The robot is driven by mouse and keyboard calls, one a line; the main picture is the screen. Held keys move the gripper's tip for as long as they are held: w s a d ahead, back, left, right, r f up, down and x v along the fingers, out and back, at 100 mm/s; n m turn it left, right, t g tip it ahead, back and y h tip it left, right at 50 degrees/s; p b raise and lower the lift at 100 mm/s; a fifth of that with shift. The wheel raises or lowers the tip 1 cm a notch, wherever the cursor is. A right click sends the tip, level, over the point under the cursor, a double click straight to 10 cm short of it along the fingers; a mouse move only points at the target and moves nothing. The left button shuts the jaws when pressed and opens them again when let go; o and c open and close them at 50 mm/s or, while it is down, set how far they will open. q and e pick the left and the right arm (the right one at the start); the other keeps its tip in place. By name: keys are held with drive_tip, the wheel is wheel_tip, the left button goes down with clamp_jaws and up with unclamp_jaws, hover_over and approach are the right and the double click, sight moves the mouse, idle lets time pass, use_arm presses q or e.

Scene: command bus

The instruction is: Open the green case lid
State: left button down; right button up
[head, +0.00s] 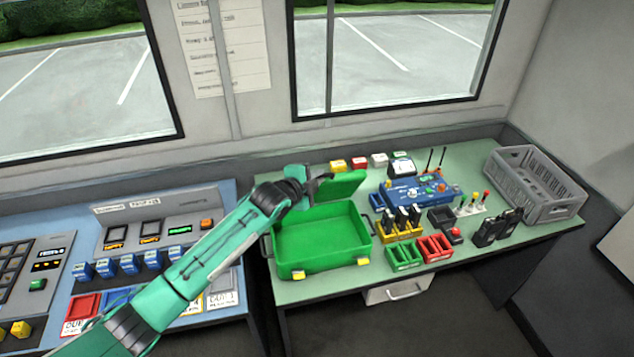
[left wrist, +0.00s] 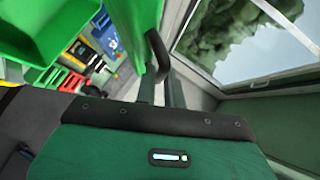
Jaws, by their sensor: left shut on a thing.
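The green case (head: 322,238) sits on the pale green table, its empty inside showing. Its lid (head: 343,187) stands raised at the back of the case. My left gripper (head: 318,181) is at the lid's left side, shut on the lid. The exact contact is partly hidden. My right gripper is out of view.
Yellow (head: 400,229), green (head: 403,257) and red (head: 435,247) holders stand right of the case. A blue device (head: 425,195) is behind them and a grey crate (head: 535,184) at the far right. A blue-grey console (head: 150,210) is left. Windows are behind.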

use_arm(q)
drive_tip(key=c, duration=1.5)
unclamp_jaws()
drive_tip(key=shift+s, duration=0.1)
drive_tip(key=shift+b+v, duration=2.2)
drive_tip(key=shift+v, duration=4.65)
